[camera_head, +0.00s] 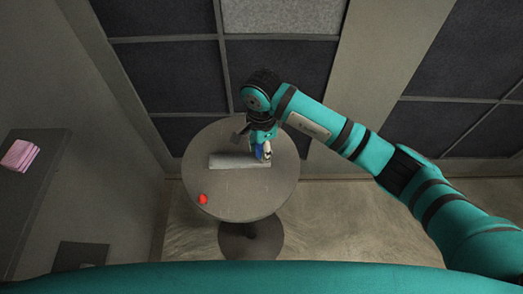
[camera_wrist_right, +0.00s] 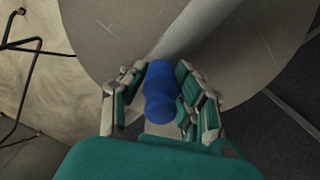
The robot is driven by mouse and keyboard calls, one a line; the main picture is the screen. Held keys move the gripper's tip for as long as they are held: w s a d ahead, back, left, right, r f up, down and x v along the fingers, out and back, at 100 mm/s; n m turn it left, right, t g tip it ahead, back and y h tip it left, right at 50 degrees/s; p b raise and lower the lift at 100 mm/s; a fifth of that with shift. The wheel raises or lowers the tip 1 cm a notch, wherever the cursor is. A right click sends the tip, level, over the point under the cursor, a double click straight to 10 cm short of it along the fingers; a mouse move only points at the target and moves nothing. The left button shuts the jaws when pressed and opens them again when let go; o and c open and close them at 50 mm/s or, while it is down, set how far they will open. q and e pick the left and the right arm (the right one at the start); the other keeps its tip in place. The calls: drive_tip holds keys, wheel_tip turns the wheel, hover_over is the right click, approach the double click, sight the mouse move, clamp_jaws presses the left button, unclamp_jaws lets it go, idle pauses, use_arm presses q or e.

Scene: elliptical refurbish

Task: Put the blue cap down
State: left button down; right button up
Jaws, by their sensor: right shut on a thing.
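The blue cap (camera_wrist_right: 158,90) is between the two fingers of my right gripper (camera_wrist_right: 160,95) in the wrist view, and the gripper is shut on it. In the head view my right gripper (camera_head: 265,152) is over the round grey table (camera_head: 235,193), with a bit of the blue cap (camera_head: 259,152) showing between its fingers. I cannot tell whether the cap touches the table. My left gripper is not in view.
A long pale grey roll or bar (camera_head: 228,160) lies across the table, close beside the right gripper. A small red object (camera_head: 203,199) sits near the table's front left edge. The table's front middle is clear. A shelf with folded pink cloths (camera_head: 20,155) is at left.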

wheel_tip(320, 180, up, 8)
drive_tip(key=shift+r+b, duration=0.15)
drive_tip(key=shift+b, duration=0.95)
drive_tip(key=s+d+n, duration=0.5)
drive_tip(key=d+n, duration=0.1)
drive_tip(key=d, duration=0.3)
drive_tip(key=s+d+r+n, duration=0.1)
drive_tip(key=s+d+n, duration=0.3)
drive_tip(key=d, duration=0.6)
drive_tip(key=n, duration=0.2)
drive_tip(key=shift+s+r+n, duration=0.2)
drive_tip(key=shift+s+n, duration=0.2)
